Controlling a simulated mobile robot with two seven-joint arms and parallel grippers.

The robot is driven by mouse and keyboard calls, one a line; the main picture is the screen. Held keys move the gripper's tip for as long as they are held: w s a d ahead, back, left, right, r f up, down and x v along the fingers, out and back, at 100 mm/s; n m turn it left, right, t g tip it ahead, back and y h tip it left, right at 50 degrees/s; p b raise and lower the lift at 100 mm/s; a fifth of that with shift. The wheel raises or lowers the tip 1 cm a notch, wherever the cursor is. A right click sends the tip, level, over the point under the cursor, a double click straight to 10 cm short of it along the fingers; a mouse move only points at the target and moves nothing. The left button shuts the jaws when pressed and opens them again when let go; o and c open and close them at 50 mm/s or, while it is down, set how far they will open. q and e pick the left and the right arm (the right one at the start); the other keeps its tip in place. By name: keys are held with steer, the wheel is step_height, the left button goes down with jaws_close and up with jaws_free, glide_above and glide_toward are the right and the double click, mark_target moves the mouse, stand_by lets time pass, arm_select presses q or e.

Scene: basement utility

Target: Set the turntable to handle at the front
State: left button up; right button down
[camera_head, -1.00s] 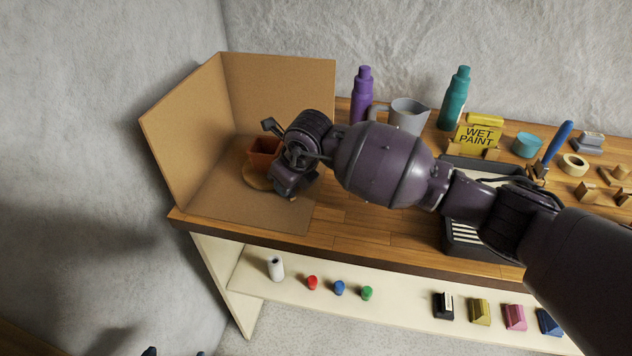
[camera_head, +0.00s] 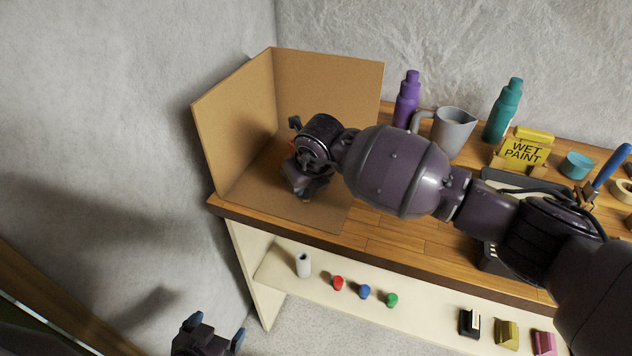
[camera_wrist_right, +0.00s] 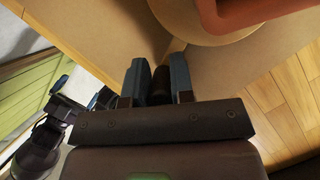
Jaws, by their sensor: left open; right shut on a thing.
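The turntable is a tan disc (camera_wrist_right: 205,32) at the top of the right wrist view, with part of an orange pot (camera_wrist_right: 255,12) on it. In the head view my right arm hides almost all of both; only a sliver of the pot (camera_head: 291,143) shows. My right gripper (camera_wrist_right: 157,72) is shut on a dark peg (camera_wrist_right: 160,88) beside the disc's edge. I cannot tell how the peg joins the disc, nor see any handle on the pot. My left gripper (camera_head: 215,331) is open and empty, low in front of the bench, away from the turntable.
Cardboard panels (camera_head: 328,85) stand behind and left of the turntable. A purple bottle (camera_head: 406,100), a grey jug (camera_head: 453,132) and a teal bottle (camera_head: 503,112) stand to the right on the wooden bench (camera_head: 385,240). A lower shelf (camera_head: 425,312) holds small coloured items.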

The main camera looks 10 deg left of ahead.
steer(key=shift+s+a, duration=0.1)
steer(key=shift+a, duration=1.25)
arm_select(q)
steer(key=shift+d+f, duration=0.15)
steer(key=shift+f, duration=0.1)
arm_select(e)
steer(key=shift+a, duration=0.1)
arm_select(q)
steer(key=shift+w+r, duration=0.25)
steer(key=shift+w, duration=0.15)
arm_select(e)
steer(key=shift+a, duration=0.2)
arm_select(q)
steer(key=shift+s+f, duration=0.1)
arm_select(e)
steer(key=c, duration=1)
jaws_free()
arm_select(q)
steer(key=shift+s+f, duration=0.3)
steer(key=shift+s, duration=0.15)
arm_select(e)
steer(key=shift+r, duration=0.15)
